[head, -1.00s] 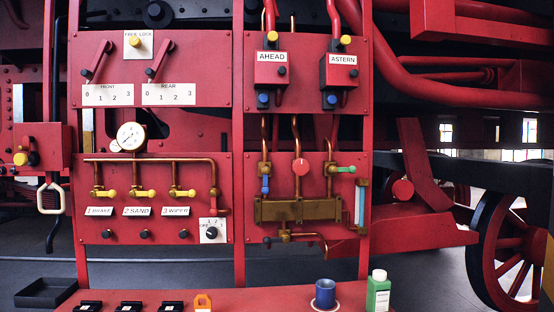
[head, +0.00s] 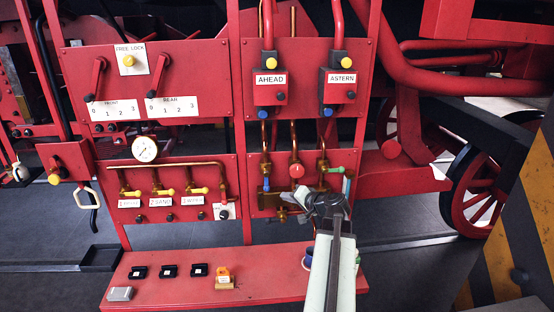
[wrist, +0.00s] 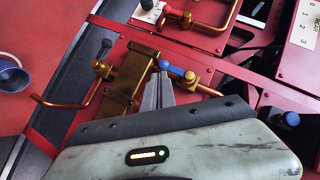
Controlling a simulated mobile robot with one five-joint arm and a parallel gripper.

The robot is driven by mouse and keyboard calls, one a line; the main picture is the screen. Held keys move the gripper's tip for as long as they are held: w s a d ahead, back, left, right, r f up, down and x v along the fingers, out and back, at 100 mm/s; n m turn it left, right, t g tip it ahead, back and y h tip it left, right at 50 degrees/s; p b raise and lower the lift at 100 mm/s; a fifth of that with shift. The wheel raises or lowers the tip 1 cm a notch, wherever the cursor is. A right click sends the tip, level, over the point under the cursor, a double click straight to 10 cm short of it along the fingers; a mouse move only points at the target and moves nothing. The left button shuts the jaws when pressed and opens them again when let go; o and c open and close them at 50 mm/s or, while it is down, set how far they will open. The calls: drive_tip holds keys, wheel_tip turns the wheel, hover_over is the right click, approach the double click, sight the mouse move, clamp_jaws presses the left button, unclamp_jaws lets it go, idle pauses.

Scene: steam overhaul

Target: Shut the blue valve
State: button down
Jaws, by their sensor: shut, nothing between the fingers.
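The blue valve (head: 266,184) is a small blue lever on the left copper pipe of the lower right panel. It hangs down, in line with the pipe. In the wrist view its blue handle (wrist: 176,71) shows right by my fingertips. My gripper (head: 284,196) reaches in from the lower right, in front of the brass block. Its fingers (wrist: 158,80) are shut and empty, with the tips beside the blue handle. I cannot tell whether they touch it. My gripper and arm hide part of the brass block (wrist: 128,84) in the head view.
A red bench (head: 190,292) below holds several small items. A blue cup (wrist: 12,78) shows at the wrist view's left.

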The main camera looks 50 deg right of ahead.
drive_tip(key=shift+m+t+h, duration=0.3)
drive_tip(key=shift+m+h, duration=0.3)
drive_tip(key=shift+h, duration=0.1)
drive_tip(key=s+d+r, duration=0.1)
drive_tip(key=d, duration=0.1)
drive_tip(key=s+d+r, duration=0.1)
drive_tip(key=r, duration=0.1)
drive_tip(key=shift+s+d+r, duration=0.15)
drive_tip(key=shift+s+d, duration=0.2)
drive_tip(key=shift+d, duration=0.05)
drive_tip(key=b, duration=0.5)
approach(266, 181)
drive_tip(key=w+d+f, duration=0.4)
drive_tip(key=w, duration=0.1)
drive_tip(key=shift+w+a+f, duration=0.15)
drive_tip(key=shift+a+f, duration=0.1)
drive_tip(key=shift+a, duration=0.25)
